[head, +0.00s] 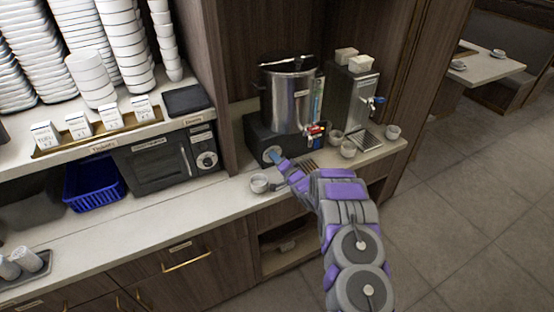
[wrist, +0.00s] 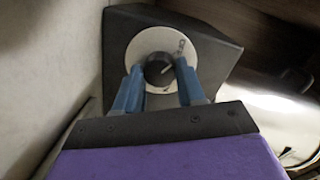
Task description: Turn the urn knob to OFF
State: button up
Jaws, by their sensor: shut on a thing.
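The urn (head: 290,95) is a steel cylinder with a black lid, standing on a black base on the counter. Its knob (wrist: 159,70) is black with a white pointer line, on a white round dial (wrist: 146,48) on the base's front face. My gripper (wrist: 160,76) has its blue fingers on both sides of the knob and is shut on it. The pointer tilts toward the upper right in the wrist view. In the head view my gripper (head: 275,157) reaches the dial and hides the knob.
A second dispenser (head: 350,100) with a blue-handled tap stands right of the urn. A microwave (head: 165,160) is at the left. The front counter at the left is mostly clear.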

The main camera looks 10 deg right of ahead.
jog(key=shift+s+f, duration=0.15)
jog(key=shift+f, duration=0.3)
jog(key=o, duration=0.7)
jog(key=shift+o, duration=1.4)
jog(key=shift+n, duration=0.3)
jog(key=shift+o, duration=0.3)
jog(key=shift+r, duration=0.25)
jog(key=shift+s+d+r, duration=0.15)
jog(key=shift+s+d, duration=0.05)
jog(key=shift+s, duration=0.25)
jog(key=p+v, duration=0.1)
jog(key=v, duration=1.5)
jog(key=shift+f+p, duration=0.2)
jog(key=shift+p, duration=0.1)
